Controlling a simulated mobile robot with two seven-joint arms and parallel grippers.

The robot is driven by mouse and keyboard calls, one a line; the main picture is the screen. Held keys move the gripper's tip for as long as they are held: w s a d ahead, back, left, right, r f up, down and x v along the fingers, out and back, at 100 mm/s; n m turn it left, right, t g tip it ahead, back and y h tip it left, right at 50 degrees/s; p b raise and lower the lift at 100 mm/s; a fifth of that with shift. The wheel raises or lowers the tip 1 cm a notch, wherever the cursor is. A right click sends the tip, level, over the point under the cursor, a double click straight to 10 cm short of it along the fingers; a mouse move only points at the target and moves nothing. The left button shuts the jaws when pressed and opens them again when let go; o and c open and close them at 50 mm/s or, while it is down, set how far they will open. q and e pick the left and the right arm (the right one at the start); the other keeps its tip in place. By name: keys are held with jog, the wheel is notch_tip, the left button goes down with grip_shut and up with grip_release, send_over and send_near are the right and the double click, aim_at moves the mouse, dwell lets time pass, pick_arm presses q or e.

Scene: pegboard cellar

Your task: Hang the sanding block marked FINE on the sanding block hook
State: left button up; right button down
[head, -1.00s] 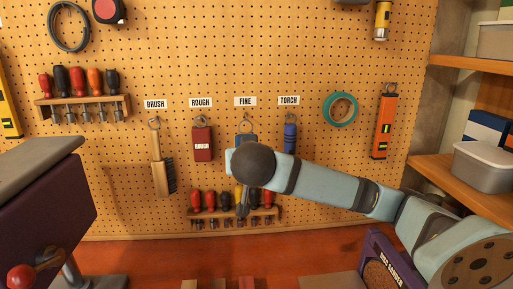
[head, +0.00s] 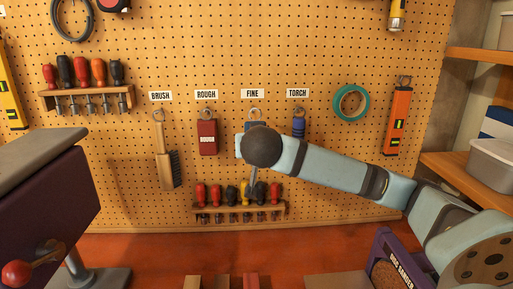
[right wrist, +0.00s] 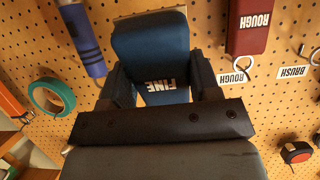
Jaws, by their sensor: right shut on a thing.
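The blue sanding block marked FINE (right wrist: 152,62) is between the fingers of my right gripper (right wrist: 160,76), which is shut on it, in the right wrist view. In the head view only a blue strip of the block (head: 251,126) shows above my right wrist, right at the pegboard. A metal ring (head: 254,113) shows above the block, just under the FINE label (head: 252,93). Whether the ring is on the hook, I cannot tell; the hook is not clearly visible. My left gripper is not in view.
The red ROUGH block (head: 207,137) and brush (head: 165,155) hang to the left, the blue torch (head: 299,122) close on the right. A screwdriver rack (head: 238,209) sits below. Green tape (head: 351,102) and an orange level (head: 397,119) hang further right.

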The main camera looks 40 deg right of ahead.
jog(key=r+b+x, duration=0.1)
jog(key=x, duration=0.5)
jog(key=shift+w+d, duration=0.35)
jog(key=shift+w, duration=0.05)
dwell(0.3)
dwell(0.6)
jog(key=shift+c, duration=1.3)
grip_release()
jog(key=p+v, duration=0.1)
jog(key=v, duration=1.2)
jog(key=shift+s+a+r+p, duration=0.2)
jog(key=shift+s+a+p, duration=0.05)
jog(key=shift+p, duration=0.1)
